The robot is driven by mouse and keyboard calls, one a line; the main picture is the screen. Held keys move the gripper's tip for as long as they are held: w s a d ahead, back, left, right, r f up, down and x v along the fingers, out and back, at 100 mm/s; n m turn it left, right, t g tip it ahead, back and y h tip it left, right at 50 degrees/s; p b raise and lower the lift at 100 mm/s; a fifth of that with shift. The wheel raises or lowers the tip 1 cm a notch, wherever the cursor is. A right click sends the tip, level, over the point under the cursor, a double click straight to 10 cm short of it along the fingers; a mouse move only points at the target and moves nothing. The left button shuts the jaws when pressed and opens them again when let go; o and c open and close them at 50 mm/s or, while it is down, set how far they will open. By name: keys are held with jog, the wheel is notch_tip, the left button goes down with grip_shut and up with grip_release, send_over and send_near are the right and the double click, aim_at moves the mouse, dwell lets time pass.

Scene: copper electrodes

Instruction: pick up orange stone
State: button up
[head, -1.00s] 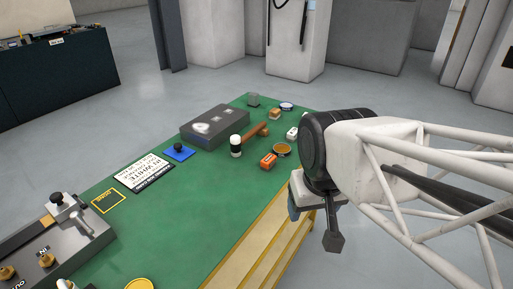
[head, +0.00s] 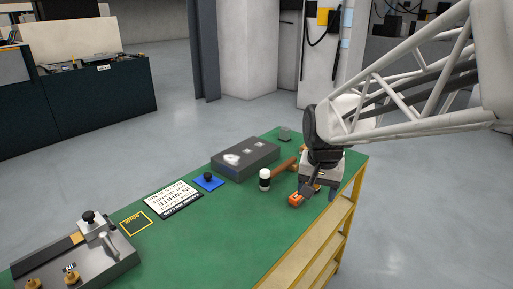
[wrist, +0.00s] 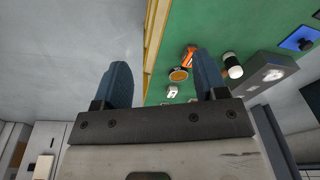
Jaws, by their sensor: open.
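An orange block (head: 296,199) lies on the green table near its front edge, partly beside my gripper in the head view. In the wrist view the orange block (wrist: 189,56) shows just left of the right finger. A round orange-brown disc (wrist: 179,75) lies beside it. I cannot tell for certain which of the two is the stone. My gripper (head: 320,189) points down over the table's right end, close to the block. Its fingers (wrist: 163,80) are wide apart with nothing held between them.
A small white piece (wrist: 172,91) is near the disc.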

jog(key=w+f+m, duration=0.3)
jog(key=w+f, duration=0.2)
jog(key=w, duration=0.8)
jog(key=m+g, duration=0.1)
jog(key=m, duration=0.1)
send_over(297, 194)
notch_tip(297, 194, down, 7)
jog(key=shift+s+a+f, duration=0.1)
jog(key=shift+s, duration=0.05)
jog(key=shift+f, duration=1.35)
jog(key=shift+f, duration=2.6)
